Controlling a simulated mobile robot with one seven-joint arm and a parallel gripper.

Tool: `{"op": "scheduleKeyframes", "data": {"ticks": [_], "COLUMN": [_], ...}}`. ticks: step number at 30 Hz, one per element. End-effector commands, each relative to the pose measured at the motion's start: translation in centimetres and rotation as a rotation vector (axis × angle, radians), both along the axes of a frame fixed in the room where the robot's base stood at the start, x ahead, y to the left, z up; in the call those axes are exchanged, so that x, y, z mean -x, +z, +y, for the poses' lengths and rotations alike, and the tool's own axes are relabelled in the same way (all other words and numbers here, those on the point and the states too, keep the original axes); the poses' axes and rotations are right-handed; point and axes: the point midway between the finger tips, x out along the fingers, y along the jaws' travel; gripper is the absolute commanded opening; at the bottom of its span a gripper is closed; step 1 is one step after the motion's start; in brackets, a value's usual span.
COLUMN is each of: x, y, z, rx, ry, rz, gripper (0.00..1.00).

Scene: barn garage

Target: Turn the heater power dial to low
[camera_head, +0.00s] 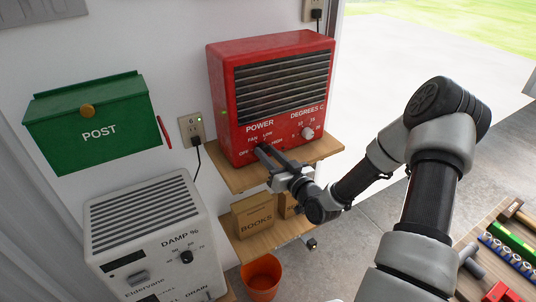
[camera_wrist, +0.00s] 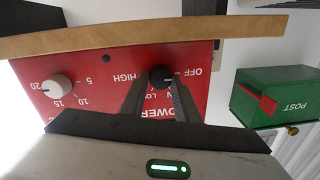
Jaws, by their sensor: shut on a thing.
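The red heater (camera_head: 228,120) stands on a wooden shelf. Its POWER label and the words OFF, FAN, LOW and HIGH surround a black power dial. In the upside-down wrist view the power dial (camera_wrist: 161,74) sits at the fingertips, with a pale mark that seems to face the OFF side. My gripper (camera_head: 268,155) reaches the heater's lower front, and its fingers (camera_wrist: 157,90) are shut on the power dial. In the head view my fingers mostly hide the dial. The white DEGREES C dial (camera_head: 308,132) is to the right, apart from my gripper.
The wooden shelf (camera_head: 232,180) runs under the heater, close to my gripper. A BOOKS box (camera_head: 252,216) stands on a lower shelf. A green POST box (camera_head: 95,120) hangs at left above a white dehumidifier (camera_head: 150,235). An orange bucket (camera_head: 261,278) stands on the floor.

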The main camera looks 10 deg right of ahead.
Motion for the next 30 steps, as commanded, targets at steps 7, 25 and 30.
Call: {"op": "scheduleKeyframes", "data": {"ticks": [7,25,30], "x": [0.0,0.01,0.02], "y": [-0.23,-0.37,-0.39], "z": [-0.01,-0.07,-0.08], "rx": [-0.103,-0.623,-0.778], "ry": [0.0,0.001,0.0], "rz": [0.034,0.203,0.253], "gripper": [0.06,0.06,0.06]}}
